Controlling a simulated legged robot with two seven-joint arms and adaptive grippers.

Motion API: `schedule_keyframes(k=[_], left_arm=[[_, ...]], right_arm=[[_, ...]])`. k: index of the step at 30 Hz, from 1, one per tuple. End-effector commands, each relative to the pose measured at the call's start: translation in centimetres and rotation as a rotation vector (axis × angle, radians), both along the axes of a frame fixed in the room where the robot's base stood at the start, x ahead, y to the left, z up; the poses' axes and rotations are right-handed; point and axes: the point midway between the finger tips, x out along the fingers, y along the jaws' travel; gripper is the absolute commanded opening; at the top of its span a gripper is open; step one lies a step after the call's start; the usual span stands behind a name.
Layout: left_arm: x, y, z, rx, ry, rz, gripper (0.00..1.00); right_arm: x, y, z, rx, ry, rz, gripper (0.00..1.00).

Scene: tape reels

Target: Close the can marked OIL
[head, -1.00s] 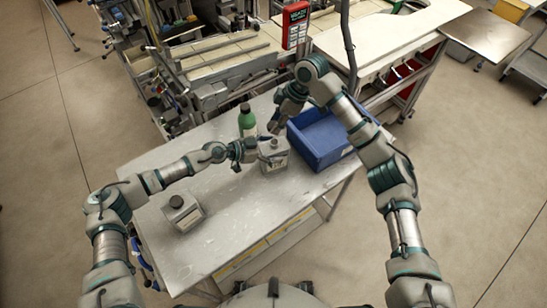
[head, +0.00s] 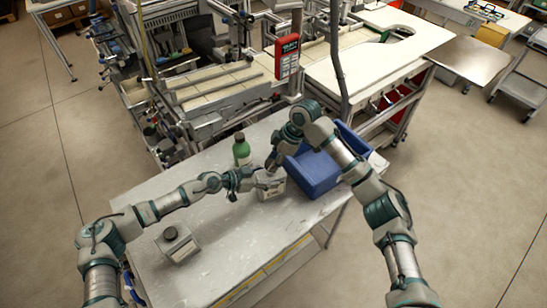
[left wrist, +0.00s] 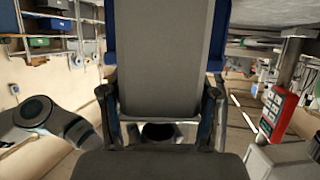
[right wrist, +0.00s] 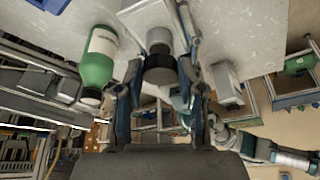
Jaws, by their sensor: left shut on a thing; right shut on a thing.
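A grey square can (head: 271,190) stands on the metal table near the middle. My left gripper (head: 256,181) is shut on this can from the left; in the left wrist view the can's flat grey side (left wrist: 165,55) fills the space between the fingers. My right gripper (head: 273,166) is just above the can. In the right wrist view it is shut on a black cap (right wrist: 160,72), in line with the can's grey neck (right wrist: 158,40). I cannot tell whether the cap is fully seated. A second can (head: 177,243) with a dark cap stands at front left. Neither label is readable.
A green bottle (head: 241,150) stands just behind the held can. A blue bin (head: 315,178) is close on its right, under my right arm. The front middle of the table (head: 232,255) is clear. Workbenches stand behind the table.

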Motion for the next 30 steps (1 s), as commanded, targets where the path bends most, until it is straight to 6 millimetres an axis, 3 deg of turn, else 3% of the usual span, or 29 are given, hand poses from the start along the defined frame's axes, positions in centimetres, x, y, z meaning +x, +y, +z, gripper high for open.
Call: schedule_keyframes(k=[11, 22, 30], left_arm=[[0.0, 0.1, -0.1, 0.002, 0.001, 0.001, 0.00], [0.0, 0.0, -0.1, 0.002, 0.002, 0.000, 0.00], [0.0, 0.0, -0.1, 0.002, 0.002, 0.000, 0.00]], right_arm=[[0.0, 0.0, 0.0, 0.000, 0.000, -0.001, 0.27], [0.0, 0.0, -1.7, 0.002, 0.002, -0.001, 0.27], [0.0, 0.0, -1.7, 0.001, 0.000, -0.001, 0.27]])
